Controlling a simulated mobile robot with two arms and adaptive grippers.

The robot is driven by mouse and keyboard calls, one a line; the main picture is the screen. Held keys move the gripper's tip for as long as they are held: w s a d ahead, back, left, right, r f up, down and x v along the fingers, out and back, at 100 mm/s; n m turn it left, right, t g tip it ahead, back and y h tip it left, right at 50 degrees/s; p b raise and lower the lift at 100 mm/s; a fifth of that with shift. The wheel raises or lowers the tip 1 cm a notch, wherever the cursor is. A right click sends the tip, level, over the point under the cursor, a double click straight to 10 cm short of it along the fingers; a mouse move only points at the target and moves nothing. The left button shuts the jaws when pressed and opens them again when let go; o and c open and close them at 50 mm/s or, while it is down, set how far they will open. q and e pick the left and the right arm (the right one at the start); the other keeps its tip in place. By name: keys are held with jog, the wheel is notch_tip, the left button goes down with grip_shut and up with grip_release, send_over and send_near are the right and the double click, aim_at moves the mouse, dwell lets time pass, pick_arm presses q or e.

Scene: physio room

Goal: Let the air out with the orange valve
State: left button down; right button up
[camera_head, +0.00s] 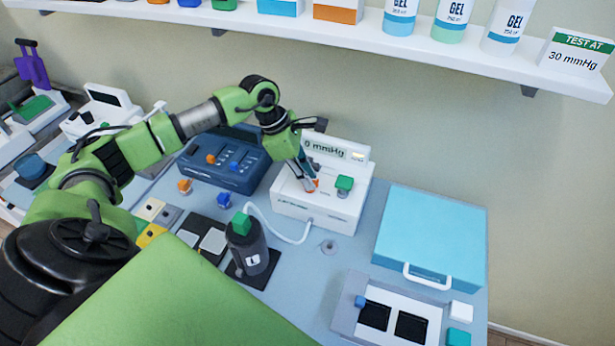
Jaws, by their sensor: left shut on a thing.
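The white pressure device (318,212) stands on the blue-grey table against the wall. The orange valve (314,184) is on its top, mostly hidden by my left gripper (307,184). This gripper comes down from above and is shut on the valve. A green knob (344,184) sits just to the right on the same device. The display (335,152) behind reads "0 mmHg", and its left end is partly covered by my gripper, so a leading digit may be hidden. A white hose (290,238) runs from the device to a dark bottle with a green top (249,254). My right gripper is not in view.
A light blue case (432,236) is to the right, with a grey tray (352,310) in front. Above, a shelf (400,42) holds gel bottles and a "TEST AT 30 mmHg" card (577,62).

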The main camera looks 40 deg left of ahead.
pick_arm(q)
jog(key=n+t+b, duration=0.1)
jog(key=n+b, duration=0.2)
jog(key=shift+f+y, duration=0.2)
jog(key=shift+y, duration=0.1)
jog(key=n+b, duration=0.2)
jog(key=n+y+b, duration=0.1)
jog(key=n+b, duration=0.1)
jog(key=n+t+y+b, duration=0.1)
jog(key=n, duration=0.1)
jog(key=shift+s+d+n+b, duration=0.1)
jog(key=shift+d+n+b, duration=0.2)
jog(key=shift+b, duration=0.1)
jog(key=n+y+b, duration=0.1)
jog(key=n+b, duration=0.1)
jog(key=n, duration=0.1)
jog(key=shift+r, duration=0.1)
jog(key=shift+r+n+y+b, duration=0.1)
jog(key=shift+n+y+b, duration=0.6)
jog(key=shift+n, duration=0.3)
jog(key=c, duration=2.2)
grip_release()
